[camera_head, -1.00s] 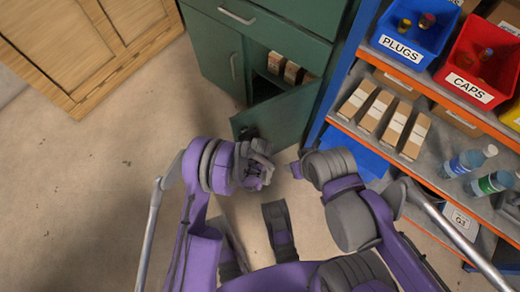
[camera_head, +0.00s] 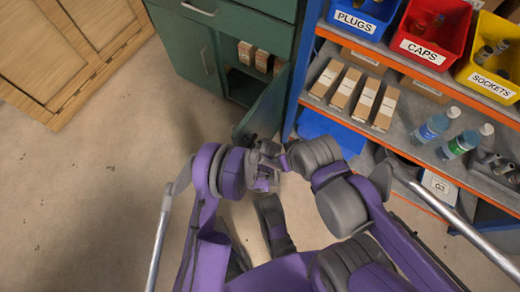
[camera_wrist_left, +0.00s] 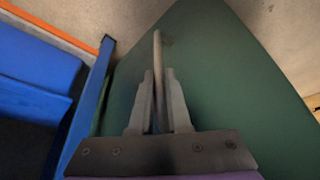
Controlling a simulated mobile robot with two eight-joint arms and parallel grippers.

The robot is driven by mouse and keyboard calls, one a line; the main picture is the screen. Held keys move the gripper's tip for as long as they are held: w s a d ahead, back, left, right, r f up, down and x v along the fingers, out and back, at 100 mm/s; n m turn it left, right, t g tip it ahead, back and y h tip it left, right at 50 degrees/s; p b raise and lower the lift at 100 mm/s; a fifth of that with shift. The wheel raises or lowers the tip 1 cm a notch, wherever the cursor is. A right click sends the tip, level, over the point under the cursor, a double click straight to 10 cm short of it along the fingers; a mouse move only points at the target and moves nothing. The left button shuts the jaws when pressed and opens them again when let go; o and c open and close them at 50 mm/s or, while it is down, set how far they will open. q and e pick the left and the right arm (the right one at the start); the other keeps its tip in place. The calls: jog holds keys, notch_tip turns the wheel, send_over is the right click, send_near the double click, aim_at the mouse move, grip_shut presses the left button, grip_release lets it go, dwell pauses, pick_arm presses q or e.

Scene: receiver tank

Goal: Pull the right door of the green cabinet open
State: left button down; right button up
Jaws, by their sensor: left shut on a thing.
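The green cabinet (camera_head: 262,28) stands at the top middle of the head view. Its right door (camera_head: 266,108) is swung well out from the front, and small cardboard boxes (camera_head: 262,60) show inside. The left door (camera_head: 186,45) is closed. In the left wrist view my left gripper (camera_wrist_left: 158,78) is shut on the upright handle (camera_wrist_left: 157,45) of the green right door (camera_wrist_left: 225,75). In the head view the left arm's wrist partly hides this grip. My right arm is folded close beside it, and its fingers cannot be made out.
A blue and orange shelf rack (camera_head: 420,155) stands close on the right, with bins, cardboard boxes (camera_head: 348,90) and bottles (camera_head: 436,124). A wooden cabinet (camera_head: 75,50) is at the upper left. The floor (camera_head: 100,190) on the left is clear.

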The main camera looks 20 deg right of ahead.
pick_arm(q)
jog(key=c, duration=1.2)
grip_release()
jog(key=shift+o, duration=0.2)
jog(key=p+v, duration=0.5)
jog(key=v, duration=0.5)
jog(key=shift+s+r, duration=0.2)
jog(key=shift+r, duration=0.15)
